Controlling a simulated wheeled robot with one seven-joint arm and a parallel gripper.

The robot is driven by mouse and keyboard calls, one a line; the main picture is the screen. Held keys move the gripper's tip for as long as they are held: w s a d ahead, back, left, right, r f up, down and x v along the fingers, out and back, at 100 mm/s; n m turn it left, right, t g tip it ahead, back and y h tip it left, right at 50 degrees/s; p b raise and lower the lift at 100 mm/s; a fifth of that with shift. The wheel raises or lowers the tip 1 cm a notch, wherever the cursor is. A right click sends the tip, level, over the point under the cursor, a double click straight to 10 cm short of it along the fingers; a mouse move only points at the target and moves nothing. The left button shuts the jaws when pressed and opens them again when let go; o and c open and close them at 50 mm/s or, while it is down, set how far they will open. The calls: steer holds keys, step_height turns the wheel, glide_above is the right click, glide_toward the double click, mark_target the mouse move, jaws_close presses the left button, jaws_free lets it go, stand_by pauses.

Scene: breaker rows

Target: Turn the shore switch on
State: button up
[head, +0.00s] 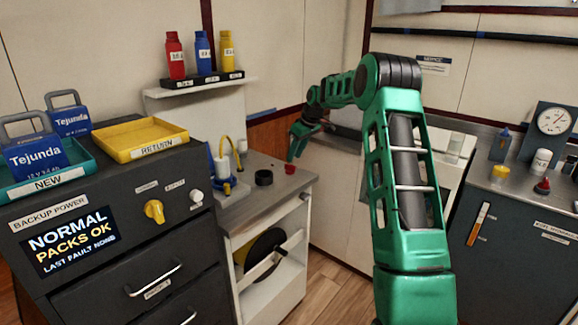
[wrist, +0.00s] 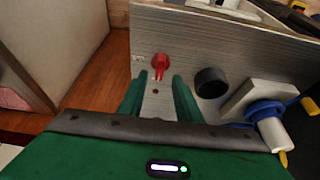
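A red rotary knob (wrist: 160,64) sits on the grey counter top near its edge, with a small unreadable label beside it and a dark dot below. It also shows in the head view (head: 290,168). I cannot read whether it is the shore switch or which way it is set. My gripper (wrist: 159,84) is open and empty. In the wrist view the knob appears just beyond and between the two fingertips, and I see no contact. In the head view my gripper (head: 297,148) is above the counter near the knob, pointing down.
A black ring (head: 264,177) and a blue-and-white fitting with a yellow hose (head: 228,165) stand beside the knob. The backup power cabinet has a yellow knob (head: 154,211) and a display (head: 69,242) reading normal. A bottle shelf (head: 203,82) is behind. A gauge counter (head: 520,192) is at right.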

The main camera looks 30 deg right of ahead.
mark_target(290, 165)
steer(key=shift+x, duration=2.55)
